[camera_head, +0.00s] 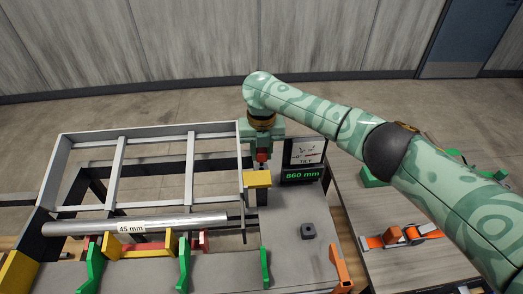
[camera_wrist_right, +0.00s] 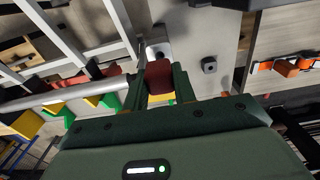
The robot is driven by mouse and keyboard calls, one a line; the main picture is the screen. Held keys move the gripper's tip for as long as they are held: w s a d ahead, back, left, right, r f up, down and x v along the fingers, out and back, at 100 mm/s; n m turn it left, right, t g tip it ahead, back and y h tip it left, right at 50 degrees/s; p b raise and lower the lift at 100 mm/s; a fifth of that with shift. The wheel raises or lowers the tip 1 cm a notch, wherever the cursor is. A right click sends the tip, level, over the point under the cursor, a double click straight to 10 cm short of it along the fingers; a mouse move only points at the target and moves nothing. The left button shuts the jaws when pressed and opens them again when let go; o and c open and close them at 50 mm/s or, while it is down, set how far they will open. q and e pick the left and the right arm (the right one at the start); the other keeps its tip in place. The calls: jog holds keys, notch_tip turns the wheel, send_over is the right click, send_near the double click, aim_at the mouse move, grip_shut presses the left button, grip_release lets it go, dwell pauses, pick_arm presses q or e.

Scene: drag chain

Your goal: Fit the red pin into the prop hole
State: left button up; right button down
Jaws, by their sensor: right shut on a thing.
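My right gripper (camera_head: 262,158) reaches down over the right end of the grey frame. It is shut on the red pin (camera_head: 262,154), just above a yellow block (camera_head: 257,179). In the right wrist view the red pin (camera_wrist_right: 159,78) sits between the two green fingers. Just beyond it is a light grey plate (camera_wrist_right: 158,48) with a small dark spot, perhaps the prop hole. I cannot tell whether the pin touches it; the pin's lower end is hidden. My left gripper is in neither view.
A silver tube (camera_head: 170,222) labelled 45 mm lies across supports among green (camera_head: 94,265) and yellow clamps. A display (camera_head: 302,174) reads 860 mm. A dark square block (camera_head: 308,231) lies on the grey surface. An orange fixture (camera_head: 405,236) is on the right table.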

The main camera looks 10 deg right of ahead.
aim_at(261, 161)
jog(key=shift+f+b, duration=0.85)
jog(key=shift+f, duration=1.15)
jog(key=c, duration=1.1)
grip_release()
jog(key=shift+o, duration=0.2)
notch_tip(261, 161, up, 16)
jog(key=p, duration=0.5)
